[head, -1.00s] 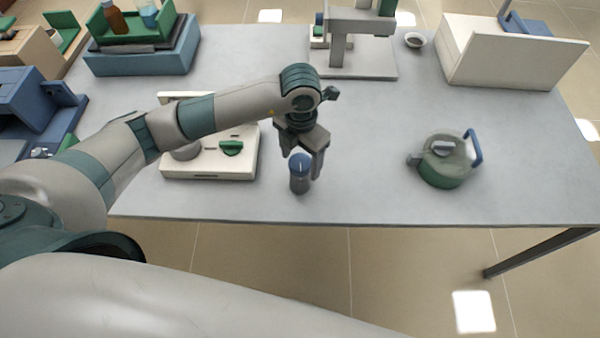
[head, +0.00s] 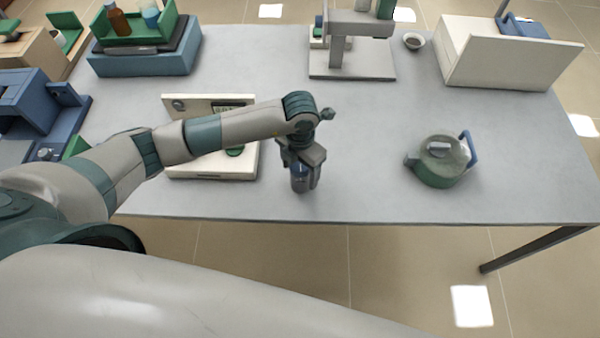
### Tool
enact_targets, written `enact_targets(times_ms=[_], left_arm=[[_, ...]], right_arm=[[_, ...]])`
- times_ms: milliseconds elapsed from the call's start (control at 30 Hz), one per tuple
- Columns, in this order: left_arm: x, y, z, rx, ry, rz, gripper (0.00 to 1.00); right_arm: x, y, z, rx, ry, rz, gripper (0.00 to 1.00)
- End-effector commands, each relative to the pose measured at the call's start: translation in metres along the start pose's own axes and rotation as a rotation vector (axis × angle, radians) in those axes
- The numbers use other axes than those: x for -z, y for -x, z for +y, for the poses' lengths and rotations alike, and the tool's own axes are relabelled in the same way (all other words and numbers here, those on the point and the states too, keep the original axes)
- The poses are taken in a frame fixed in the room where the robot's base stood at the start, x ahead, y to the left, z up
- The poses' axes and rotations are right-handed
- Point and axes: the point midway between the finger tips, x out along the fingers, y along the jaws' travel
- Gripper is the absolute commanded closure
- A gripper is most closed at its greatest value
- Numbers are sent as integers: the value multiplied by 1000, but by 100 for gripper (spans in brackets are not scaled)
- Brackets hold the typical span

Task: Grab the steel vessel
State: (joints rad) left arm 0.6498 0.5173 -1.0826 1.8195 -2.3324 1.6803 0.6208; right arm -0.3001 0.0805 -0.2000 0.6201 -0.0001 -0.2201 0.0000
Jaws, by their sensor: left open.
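A small dark grey cylindrical vessel with a blue top (head: 300,183) stands upright near the front edge of the table, left of the kettle. It looks like the steel vessel. My left gripper (head: 305,178) points down over it, with its fingers open around the vessel's upper part. I cannot tell whether the fingers touch it. The gripper hides most of the blue top. My right gripper is not in view.
A green and grey kettle with a blue handle (head: 440,162) stands to the right. A white device (head: 205,172) sits left, partly behind my left arm. A stand (head: 352,65) and small bowl (head: 413,41) are behind. The tabletop between vessel and kettle is clear.

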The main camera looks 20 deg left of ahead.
Motion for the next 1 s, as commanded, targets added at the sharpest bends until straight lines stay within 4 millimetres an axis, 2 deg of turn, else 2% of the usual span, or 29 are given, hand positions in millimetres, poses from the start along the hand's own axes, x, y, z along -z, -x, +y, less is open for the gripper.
enact_targets(times_ms=[467, 733, 767, 1000], left_arm=[[0, -1, 0, 0, 0, -1, 33], [0, -1, 0, 0, 1, -1, 95], [-1, 0, 0, 0, 1, -3, 98], [-1, 0, 0, 0, 1, -3, 98]], right_arm=[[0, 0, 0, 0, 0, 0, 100], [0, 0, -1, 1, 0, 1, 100], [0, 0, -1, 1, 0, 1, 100], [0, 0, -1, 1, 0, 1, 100]])
